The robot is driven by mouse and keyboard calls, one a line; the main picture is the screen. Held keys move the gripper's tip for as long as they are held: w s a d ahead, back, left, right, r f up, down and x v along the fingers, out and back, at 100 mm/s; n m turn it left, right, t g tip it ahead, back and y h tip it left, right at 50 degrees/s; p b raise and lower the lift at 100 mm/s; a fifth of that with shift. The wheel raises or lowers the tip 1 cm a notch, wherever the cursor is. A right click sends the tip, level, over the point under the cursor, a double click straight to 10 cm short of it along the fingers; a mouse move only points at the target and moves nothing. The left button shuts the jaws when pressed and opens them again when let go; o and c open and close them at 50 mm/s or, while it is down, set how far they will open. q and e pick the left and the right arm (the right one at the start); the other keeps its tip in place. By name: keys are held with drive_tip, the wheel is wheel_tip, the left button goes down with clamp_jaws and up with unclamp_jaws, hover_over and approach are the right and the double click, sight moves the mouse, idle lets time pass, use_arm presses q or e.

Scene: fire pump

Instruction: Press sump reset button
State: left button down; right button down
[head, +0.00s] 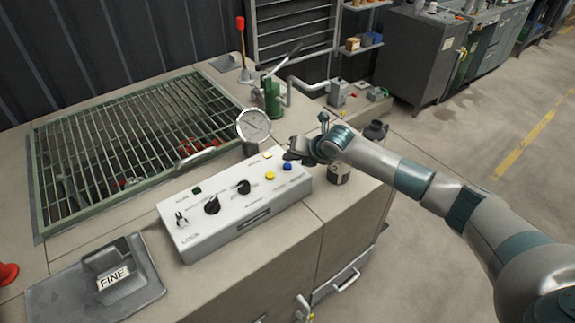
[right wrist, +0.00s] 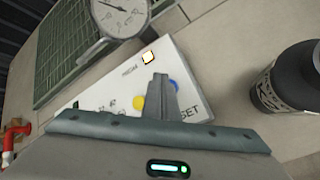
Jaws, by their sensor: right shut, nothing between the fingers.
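My right gripper (head: 293,155) is shut and empty, above the box's right end close to the blue button. Lettering ending in "SET" shows by the blue button. I cannot tell whether the fingertips touch anything. My left gripper is out of view.
A round gauge (head: 254,126) stands behind the box. A dark bottle (head: 338,165) stands right of it, near my right arm. A green grating (head: 130,140) covers a pit at left. A grey holder marked "FINE" (head: 110,278) lies at front left.

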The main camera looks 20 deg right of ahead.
sight(290, 167)
drive_tip(key=shift+f, duration=0.1)
idle(0.7)
drive_tip(key=shift+f+b, duration=0.35)
drive_tip(key=shift+b, duration=0.15)
drive_tip(key=shift+f+b, duration=0.45)
drive_tip(key=shift+f, duration=0.1)
idle(0.8)
drive_tip(key=shift+r, duration=0.2)
drive_tip(key=shift+r+p, duration=0.55)
drive_tip(key=shift+r, duration=0.25)
drive_tip(key=shift+r+p, duration=1.35)
drive_tip(key=shift+r, duration=1.15)
